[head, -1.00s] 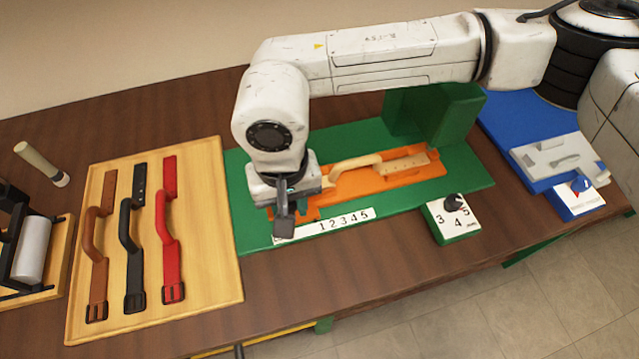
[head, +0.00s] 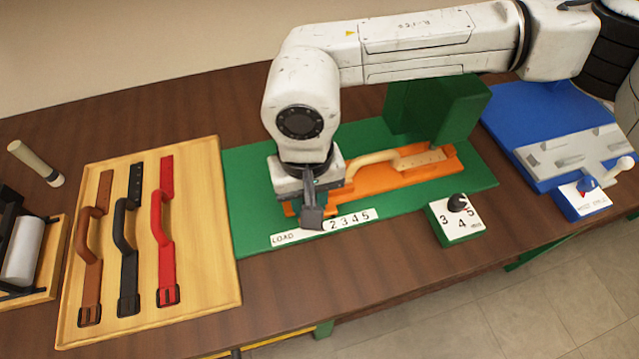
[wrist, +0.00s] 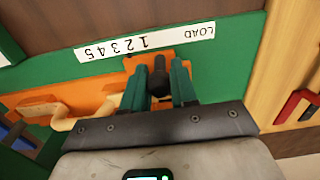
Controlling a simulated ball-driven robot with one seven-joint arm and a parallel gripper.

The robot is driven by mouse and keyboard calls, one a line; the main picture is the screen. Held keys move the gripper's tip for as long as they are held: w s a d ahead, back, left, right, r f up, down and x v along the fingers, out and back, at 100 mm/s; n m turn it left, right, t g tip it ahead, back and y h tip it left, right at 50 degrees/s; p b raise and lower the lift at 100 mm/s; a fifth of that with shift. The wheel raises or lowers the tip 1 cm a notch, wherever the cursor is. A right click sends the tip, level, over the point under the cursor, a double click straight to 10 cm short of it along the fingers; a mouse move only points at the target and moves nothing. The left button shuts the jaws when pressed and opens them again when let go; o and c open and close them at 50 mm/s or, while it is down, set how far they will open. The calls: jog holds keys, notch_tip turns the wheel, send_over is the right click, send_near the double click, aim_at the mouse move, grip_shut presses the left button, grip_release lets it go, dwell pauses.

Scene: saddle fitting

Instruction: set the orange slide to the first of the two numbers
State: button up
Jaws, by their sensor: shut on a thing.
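The orange slide (head: 385,178) lies on the green base (head: 255,165), with a pale curved handle (head: 375,160) on it. My gripper (head: 312,212) is at the slide's left end. In the wrist view my gripper (wrist: 160,85) is shut on a dark upright knob (wrist: 160,70) at the slide's end. The white number strip (head: 285,239) reads LOAD, then 1 to 5; my gripper hides the 1 in the head view. In the wrist view the strip (wrist: 165,38) is upside down, and the knob stands between LOAD and 1, nearer the 1.
A green dial box (head: 457,220) marked 3, 4, 5 stands right of the strip. A wooden board (head: 210,270) with brown, black and red straps lies left. A green block (head: 440,105) stands behind the slide. A blue fixture (head: 520,125) is at right.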

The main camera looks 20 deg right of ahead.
jog(key=shift+a+b, duration=0.25)
jog(key=shift+b, duration=0.1)
dwell(0.7)
jog(key=o, duration=0.8)
jog(key=shift+r+p, duration=1.55)
jog(key=shift+r, duration=1.45)
